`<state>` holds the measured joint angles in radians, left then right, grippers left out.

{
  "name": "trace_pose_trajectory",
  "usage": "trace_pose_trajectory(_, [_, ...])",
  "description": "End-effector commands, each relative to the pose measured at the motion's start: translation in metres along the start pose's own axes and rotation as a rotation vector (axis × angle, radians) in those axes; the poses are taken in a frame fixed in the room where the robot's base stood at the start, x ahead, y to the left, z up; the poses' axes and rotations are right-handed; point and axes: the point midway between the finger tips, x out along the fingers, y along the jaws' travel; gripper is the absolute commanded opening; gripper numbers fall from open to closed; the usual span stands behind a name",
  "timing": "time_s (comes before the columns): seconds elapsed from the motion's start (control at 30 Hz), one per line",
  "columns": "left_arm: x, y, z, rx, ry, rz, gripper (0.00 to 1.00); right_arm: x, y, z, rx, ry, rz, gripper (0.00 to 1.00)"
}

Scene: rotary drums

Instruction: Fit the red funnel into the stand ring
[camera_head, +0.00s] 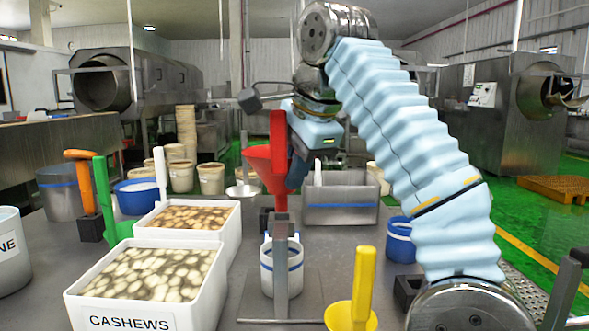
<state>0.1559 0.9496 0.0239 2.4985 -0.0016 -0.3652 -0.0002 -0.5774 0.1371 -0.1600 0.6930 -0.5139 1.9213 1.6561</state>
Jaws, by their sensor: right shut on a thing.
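The red funnel (268,170) is upright, with its cone facing up and its tall red handle beside it. My right gripper (290,128) is shut on the funnel near its handle; the fingertips are mostly hidden behind the handle. The funnel is above the top of the grey stand (281,262), with its spout just behind the post top. The stand ring cannot be made out clearly behind the post, so I cannot tell whether the spout is inside it. A white pail (268,268) with a blue band stands below, behind the post. My left gripper is out of view.
Two white bins, one labelled cashews (132,322), stand left of the stand. A yellow funnel (340,315) is at the front right. Green (102,200) and orange (86,188) tools stand at left. A grey metal bin (340,213) is behind.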

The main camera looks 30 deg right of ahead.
Motion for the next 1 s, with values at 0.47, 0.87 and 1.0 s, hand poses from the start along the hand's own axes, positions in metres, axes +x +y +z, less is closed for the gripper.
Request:
trace_pose_trajectory(0.47, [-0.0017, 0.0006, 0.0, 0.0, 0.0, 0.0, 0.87, -0.0006, -0.0003, -0.0001, 0.0, 0.0, 0.0, 0.0])
trace_pose_trajectory(0.87, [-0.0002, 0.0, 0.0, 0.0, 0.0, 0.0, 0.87, 0.0015, 0.0008, 0.0001, 0.0, 0.0, 0.0, 0.0])
trace_pose_trajectory(1.0, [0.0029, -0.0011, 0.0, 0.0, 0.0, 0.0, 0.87, 0.0046, 0.0024, 0.0, 0.001, 0.0, 0.0, 0.0])
